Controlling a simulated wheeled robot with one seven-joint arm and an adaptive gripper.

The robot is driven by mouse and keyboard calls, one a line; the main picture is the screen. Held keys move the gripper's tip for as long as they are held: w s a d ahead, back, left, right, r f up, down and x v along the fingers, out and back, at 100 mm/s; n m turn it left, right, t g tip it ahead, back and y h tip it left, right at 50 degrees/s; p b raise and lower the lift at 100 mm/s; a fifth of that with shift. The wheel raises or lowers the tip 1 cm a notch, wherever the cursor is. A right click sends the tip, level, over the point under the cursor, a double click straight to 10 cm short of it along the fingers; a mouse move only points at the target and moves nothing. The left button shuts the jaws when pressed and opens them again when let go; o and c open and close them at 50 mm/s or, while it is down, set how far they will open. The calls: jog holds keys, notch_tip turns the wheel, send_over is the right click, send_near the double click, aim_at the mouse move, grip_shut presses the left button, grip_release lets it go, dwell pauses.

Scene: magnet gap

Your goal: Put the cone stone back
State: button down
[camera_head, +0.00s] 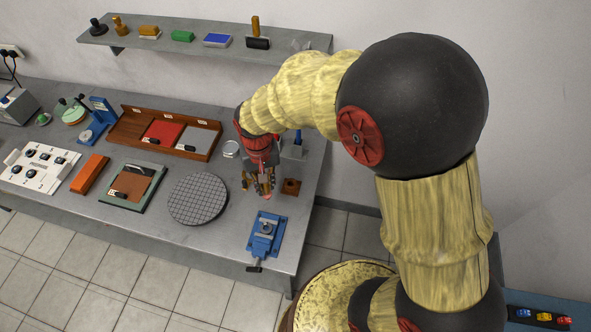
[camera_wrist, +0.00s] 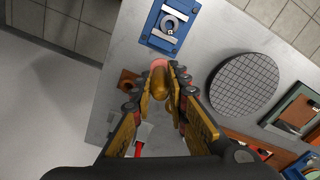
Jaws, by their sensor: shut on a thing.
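My gripper (camera_head: 258,186) hangs above the bench near its right end and is shut. In the wrist view its fingers (camera_wrist: 160,92) close around a rounded golden piece with a pink end (camera_wrist: 159,64), which looks like the cone stone. The pink end also shows below the fingers in the head view (camera_head: 267,196). Most of its body is hidden by the fingers. A small brown block with a dark hole (camera_head: 291,187) sits on the bench just right of my gripper. It shows left of the fingers in the wrist view (camera_wrist: 127,79). The held piece appears apart from the block.
A blue vise (camera_head: 265,236) stands at the bench's front right. A round gridded plate (camera_head: 198,199) lies left of my gripper. A grey holder with a blue upright (camera_head: 296,147) stands behind the block. A wall shelf (camera_head: 190,41) bears several small tools. Bare bench surrounds the block.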

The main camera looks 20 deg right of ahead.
jog(key=w+d+f, duration=0.9)
jog(key=d+f, duration=0.2)
jog(key=f, duration=0.2)
jog(key=shift+w, duration=0.15)
jog(key=shift+f, duration=0.25)
jog(key=c, duration=1.7)
grip_release()
jog(key=shift+c, duration=0.2)
jog(key=shift+r, duration=0.2)
